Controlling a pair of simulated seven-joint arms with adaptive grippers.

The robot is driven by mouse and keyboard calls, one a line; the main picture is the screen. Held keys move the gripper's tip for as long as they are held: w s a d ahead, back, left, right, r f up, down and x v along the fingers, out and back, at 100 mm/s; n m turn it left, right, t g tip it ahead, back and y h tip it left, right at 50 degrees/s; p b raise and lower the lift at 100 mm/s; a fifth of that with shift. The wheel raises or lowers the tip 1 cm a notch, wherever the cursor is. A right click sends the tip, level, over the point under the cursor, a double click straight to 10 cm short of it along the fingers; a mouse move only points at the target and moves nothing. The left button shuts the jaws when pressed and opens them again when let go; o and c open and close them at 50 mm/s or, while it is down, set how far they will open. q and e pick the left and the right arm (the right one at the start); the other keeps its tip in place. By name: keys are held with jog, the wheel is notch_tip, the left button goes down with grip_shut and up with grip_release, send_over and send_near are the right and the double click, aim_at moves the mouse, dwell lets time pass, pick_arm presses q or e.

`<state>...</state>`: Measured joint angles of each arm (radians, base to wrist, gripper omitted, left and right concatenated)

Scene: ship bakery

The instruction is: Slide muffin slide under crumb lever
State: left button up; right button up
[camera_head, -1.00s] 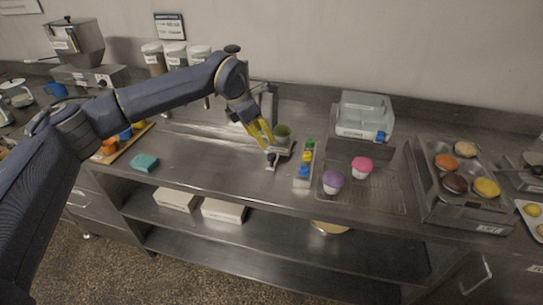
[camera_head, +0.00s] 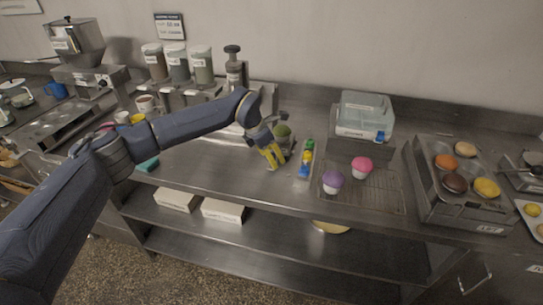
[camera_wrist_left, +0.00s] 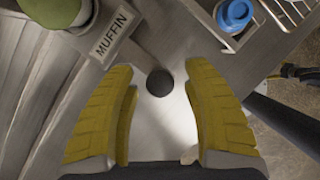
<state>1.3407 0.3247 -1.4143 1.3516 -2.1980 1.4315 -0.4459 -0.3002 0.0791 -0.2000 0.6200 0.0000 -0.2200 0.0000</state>
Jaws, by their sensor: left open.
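The muffin slide carries a "MUFFIN" label (camera_wrist_left: 112,38) and has a dark round knob (camera_wrist_left: 160,82) at its near end. A green muffin (camera_head: 282,131) sits on the slide; part of it also shows at the upper left of the left wrist view (camera_wrist_left: 50,12). My left gripper (camera_head: 272,164) is at the near end of the slide. In the left wrist view its yellow fingers (camera_wrist_left: 160,72) are open, one on each side of the knob, with gaps. A tall station with a dark-topped plunger (camera_head: 234,66) stands behind; I cannot tell which part is the crumb lever. My right gripper is not in view.
A narrow tray of small coloured bottles (camera_head: 305,160) stands close right of the slide. Purple (camera_head: 333,182) and pink (camera_head: 362,167) muffins stand on a wire rack (camera_head: 385,195). A teal sponge (camera_head: 148,164) lies left.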

pick_arm(q)
grip_shut()
dwell(0.4)
